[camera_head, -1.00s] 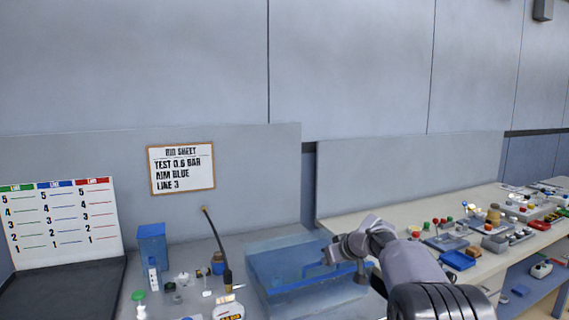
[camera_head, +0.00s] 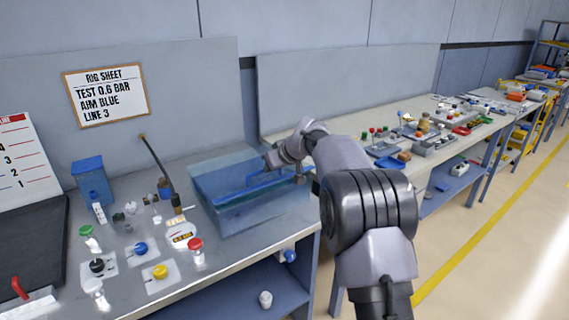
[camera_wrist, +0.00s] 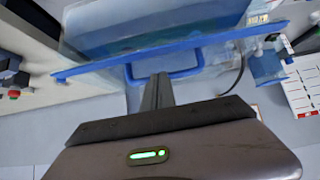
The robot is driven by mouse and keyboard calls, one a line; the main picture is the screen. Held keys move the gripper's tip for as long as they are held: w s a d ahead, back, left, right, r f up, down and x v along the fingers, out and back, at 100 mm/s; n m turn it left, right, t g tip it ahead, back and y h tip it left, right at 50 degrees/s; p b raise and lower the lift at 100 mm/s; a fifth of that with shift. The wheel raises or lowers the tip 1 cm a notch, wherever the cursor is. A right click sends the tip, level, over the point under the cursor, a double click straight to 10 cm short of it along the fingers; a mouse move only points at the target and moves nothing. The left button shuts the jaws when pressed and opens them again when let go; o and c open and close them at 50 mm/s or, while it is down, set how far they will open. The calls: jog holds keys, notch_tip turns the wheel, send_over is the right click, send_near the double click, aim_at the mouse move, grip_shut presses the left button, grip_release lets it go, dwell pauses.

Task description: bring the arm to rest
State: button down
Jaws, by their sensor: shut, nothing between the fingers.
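My arm reaches out over the bench in the head view, bent at several joints. Its end, with my gripper (camera_wrist: 158,92), is over or near the clear blue tank (camera_head: 222,212). In the wrist view the two fingers are together with nothing between them. They point toward a blue bar and a blue loop-shaped frame (camera_wrist: 190,72) at the tank. I cannot tell how far the fingertips are from it. In the head view the fingers are small and hard to make out.
The bench left of the tank holds a green knob (camera_head: 86,230), a red knob (camera_head: 195,244), a yellow knob (camera_head: 160,271), a round gauge (camera_head: 181,235) and a blue box (camera_head: 92,183). The rig sheet (camera_head: 106,95) hangs behind. A second bench with small parts stands right; open floor lies beyond.

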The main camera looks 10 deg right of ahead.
jog(key=s+d+b, duration=0.2)
jog(key=s+d, duration=0.1)
jog(key=s, duration=0.5)
jog(key=s+a+r+m+g, duration=0.1)
jog(key=s+a+r+m, duration=0.2)
jog(key=s, duration=0.7)
jog(key=s+a+r, duration=0.2)
jog(key=s+r, duration=0.2)
jog(key=s, duration=0.6)
jog(key=s+f+m+g, duration=0.1)
jog(key=s+f+m, duration=0.2)
jog(key=s, duration=0.8)
jog(key=s+f+m+h, duration=0.1)
jog(key=s+f+m, duration=0.2)
jog(key=s, duration=0.9)
jog(key=shift+s+g+h, duration=0.2)
jog(key=shift+g+h, duration=0.1)
jog(key=shift+g, duration=0.1)
jog(key=shift+a+f, duration=0.1)
